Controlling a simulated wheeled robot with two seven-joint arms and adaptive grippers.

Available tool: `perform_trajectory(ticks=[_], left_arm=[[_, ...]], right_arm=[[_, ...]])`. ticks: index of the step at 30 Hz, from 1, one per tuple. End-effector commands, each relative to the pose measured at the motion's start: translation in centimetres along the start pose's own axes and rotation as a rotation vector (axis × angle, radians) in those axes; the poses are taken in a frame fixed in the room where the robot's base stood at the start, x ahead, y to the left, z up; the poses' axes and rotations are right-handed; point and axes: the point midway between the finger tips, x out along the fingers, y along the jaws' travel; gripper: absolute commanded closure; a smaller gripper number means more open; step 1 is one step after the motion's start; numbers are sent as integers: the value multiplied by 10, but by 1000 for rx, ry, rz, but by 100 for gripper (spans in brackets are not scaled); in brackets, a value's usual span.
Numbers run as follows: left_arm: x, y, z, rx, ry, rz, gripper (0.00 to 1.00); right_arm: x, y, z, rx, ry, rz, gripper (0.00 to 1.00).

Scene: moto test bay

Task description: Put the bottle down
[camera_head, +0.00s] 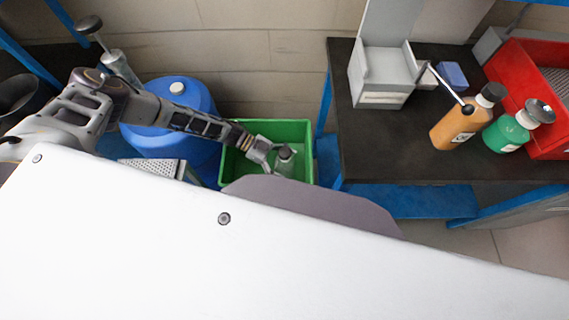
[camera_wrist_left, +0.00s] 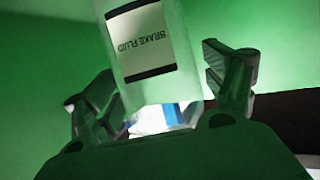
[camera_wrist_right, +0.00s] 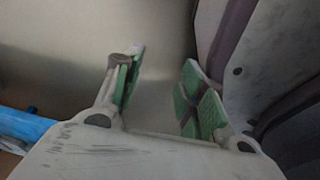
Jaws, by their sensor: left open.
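A clear bottle with a grey cap (camera_head: 286,153) stands inside the green crate (camera_head: 312,130) in the head view. In the left wrist view the bottle (camera_wrist_left: 152,78) shows a white "BRAKE FLUID" label, upside down in the picture. My left gripper (camera_head: 270,155) reaches into the crate beside the bottle. Its fingers (camera_wrist_left: 160,85) are open, one on each side of the bottle, with gaps visible. The bottle's base is hidden in the head view. My right gripper (camera_wrist_right: 160,85) is open and empty in the right wrist view, and out of the head view.
A blue drum (camera_head: 165,105) stands left of the crate. A dark workbench (camera_head: 390,160) to the right carries a grey device (camera_head: 383,75), an orange bottle (camera_head: 455,125), a green bottle (camera_head: 508,132) and a red bin (camera_head: 540,60).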

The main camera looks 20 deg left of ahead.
Motion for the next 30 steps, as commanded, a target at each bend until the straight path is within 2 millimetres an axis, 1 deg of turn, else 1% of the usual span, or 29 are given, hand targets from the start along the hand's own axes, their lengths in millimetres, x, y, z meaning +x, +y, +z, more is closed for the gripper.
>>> perform_trajectory(ticks=[5, 13, 21, 25, 30], left_arm=[[-2, 2, -3, -3, -1, 2, 16], [-30, 1, -3, -3, -1, -1, 16], [-63, 0, -3, -1, -1, -1, 16], [-72, 0, -4, -1, 0, 0, 16], [-77, 0, -4, 0, 0, 1, 16]], right_arm=[[-2, 0, 0, 0, 2, 0, 60], [0, 1, 12, -1, -14, 1, 60], [-1, 3, 13, -2, -10, 2, 60], [0, 4, 14, -3, -10, 4, 60], [0, 6, 12, -4, -10, 6, 60]])
